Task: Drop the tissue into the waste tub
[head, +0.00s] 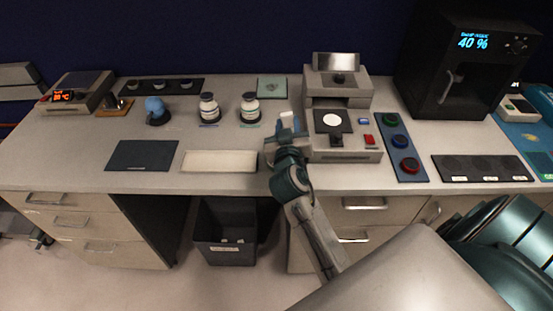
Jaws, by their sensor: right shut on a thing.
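The waste tub (213,250) is a dark grey open bin with a pale label. It stands on the floor in the gap under the bench, and small pale bits show near its label. My right gripper (285,129) is over the bench, up and to the right of the tub, just left of the grey instrument. It is shut on a small white piece that looks like the tissue (287,120). The gripper hides part of the piece. My left gripper is not in view.
A pale mat (220,161) and a dark mat (143,155) lie along the bench's front edge. Two white bottles (209,107) stand behind them. The grey instrument (343,148) is close right of my gripper. Drawers (364,203) flank the gap.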

